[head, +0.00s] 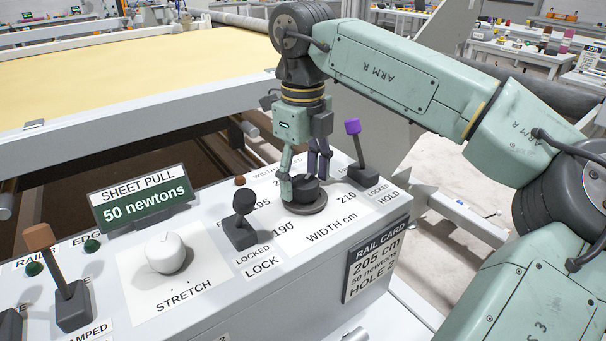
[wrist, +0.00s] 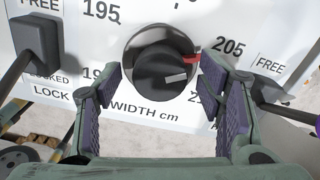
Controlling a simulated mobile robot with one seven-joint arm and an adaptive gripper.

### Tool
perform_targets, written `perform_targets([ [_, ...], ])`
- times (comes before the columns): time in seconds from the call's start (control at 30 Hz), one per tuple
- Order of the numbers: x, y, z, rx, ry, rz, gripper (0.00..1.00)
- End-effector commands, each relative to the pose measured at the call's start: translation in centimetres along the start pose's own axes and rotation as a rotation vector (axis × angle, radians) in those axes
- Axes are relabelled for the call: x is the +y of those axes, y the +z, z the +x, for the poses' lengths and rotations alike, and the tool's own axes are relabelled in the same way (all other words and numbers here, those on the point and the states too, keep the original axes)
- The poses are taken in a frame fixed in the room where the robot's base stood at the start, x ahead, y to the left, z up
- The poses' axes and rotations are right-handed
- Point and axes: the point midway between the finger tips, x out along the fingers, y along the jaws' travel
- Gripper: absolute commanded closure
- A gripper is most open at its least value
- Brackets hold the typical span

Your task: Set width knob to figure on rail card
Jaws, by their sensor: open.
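The black width knob (head: 305,190) stands on the white panel, marked "WIDTH cm". Readable figures are 190, 195 and 205; the lower-right one is partly hidden by a finger there, but reads 210 in the head view. The rail card (head: 375,262) on the panel's front reads "205 cm, 50 newtons" and a hole line. My gripper (head: 304,178) is open over the knob, fingers (wrist: 168,76) on either side with gaps.
A lock lever (head: 241,222) stands left of the knob, and a purple-topped lever (head: 354,145) stands right behind it. Further left are the white stretch knob (head: 168,252), the "50 newtons" sheet pull display (head: 146,200) and an orange-topped lever (head: 58,265).

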Motion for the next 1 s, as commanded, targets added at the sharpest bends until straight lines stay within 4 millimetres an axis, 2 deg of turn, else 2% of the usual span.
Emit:
perform_targets([
  [0.17, 0.0, 0.1, -0.9, -0.001, -0.002, 0.001, 0.38],
  [0.4, 0.0, 0.1, -4.8, -0.002, -0.002, 0.001, 0.38],
  [0.6, 0.0, 0.0, -7.1, -0.001, 0.000, 0.000, 0.38],
  [1.0, 0.0, 0.0, -7.5, 0.000, 0.000, 0.000, 0.38],
])
